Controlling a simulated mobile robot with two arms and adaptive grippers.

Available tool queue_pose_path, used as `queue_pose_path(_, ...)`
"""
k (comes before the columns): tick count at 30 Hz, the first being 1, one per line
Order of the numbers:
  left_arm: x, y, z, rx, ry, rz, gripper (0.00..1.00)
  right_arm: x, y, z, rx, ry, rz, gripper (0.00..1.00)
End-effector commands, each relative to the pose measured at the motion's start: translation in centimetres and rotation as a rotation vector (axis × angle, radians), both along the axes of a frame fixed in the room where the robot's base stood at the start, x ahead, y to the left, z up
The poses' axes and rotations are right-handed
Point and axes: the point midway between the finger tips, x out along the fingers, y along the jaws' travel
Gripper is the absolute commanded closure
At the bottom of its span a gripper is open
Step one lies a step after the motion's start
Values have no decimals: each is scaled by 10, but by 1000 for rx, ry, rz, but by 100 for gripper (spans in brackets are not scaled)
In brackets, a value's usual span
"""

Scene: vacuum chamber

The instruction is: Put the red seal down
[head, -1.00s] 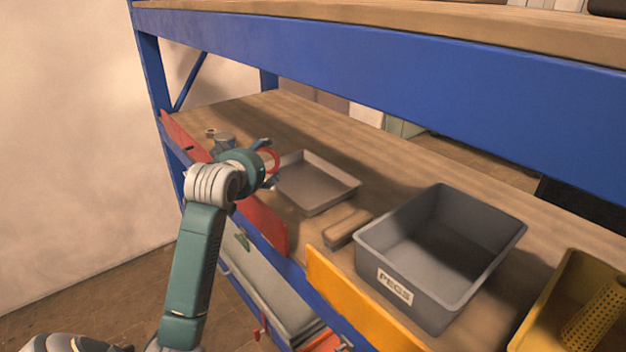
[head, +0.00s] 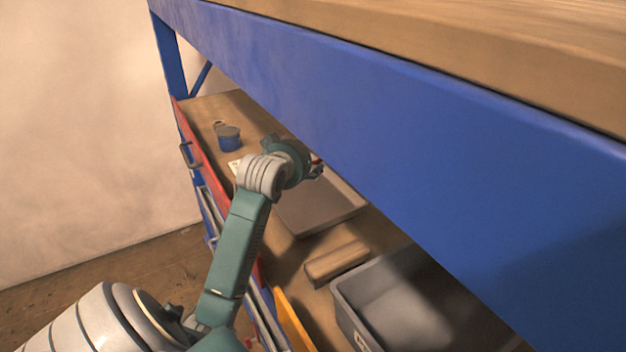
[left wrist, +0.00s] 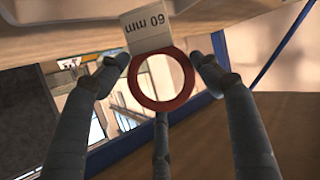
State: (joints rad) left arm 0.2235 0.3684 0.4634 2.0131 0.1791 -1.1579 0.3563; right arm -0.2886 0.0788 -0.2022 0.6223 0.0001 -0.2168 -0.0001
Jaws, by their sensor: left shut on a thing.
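The red seal is a red ring (left wrist: 133,80) in the left wrist view, between the fingers of my left gripper (left wrist: 162,72). A white tag marked "60 mm" (left wrist: 148,28) shows at its upper edge; I cannot tell if it is attached. In the head view my left gripper (head: 314,170) is at the shelf, close to the blue beam, by the far left part of a grey tray (head: 300,221). It is shut on the seal, of which only a bit of red (head: 316,160) shows there. My right gripper is not in view.
The blue shelf beam (head: 400,130) runs close beside the gripper and hides much of the shelf. A wooden block (head: 336,262) and a grey bin (head: 349,311) are nearer. A blue pot (head: 229,141) and a white card (head: 235,166) are on the shelf to the left.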

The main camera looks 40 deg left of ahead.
Motion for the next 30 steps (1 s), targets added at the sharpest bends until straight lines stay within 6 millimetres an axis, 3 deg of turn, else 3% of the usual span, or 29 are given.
queue_pose_path(3,-1,0,-21,-2,4,1,60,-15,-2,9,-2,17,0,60)
queue_pose_path(8,0,0,-36,1,2,0,60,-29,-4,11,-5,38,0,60)
queue_pose_path(15,0,0,-67,0,1,-1,60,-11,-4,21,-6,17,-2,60)
queue_pose_path(19,0,0,-72,2,-2,-1,60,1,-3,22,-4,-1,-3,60)
queue_pose_path(27,0,0,-75,2,-1,0,60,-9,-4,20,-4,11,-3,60)
queue_pose_path(28,0,0,-75,1,0,0,33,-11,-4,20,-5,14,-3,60)
queue_pose_path(30,0,0,-75,1,0,0,19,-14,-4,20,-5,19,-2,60)
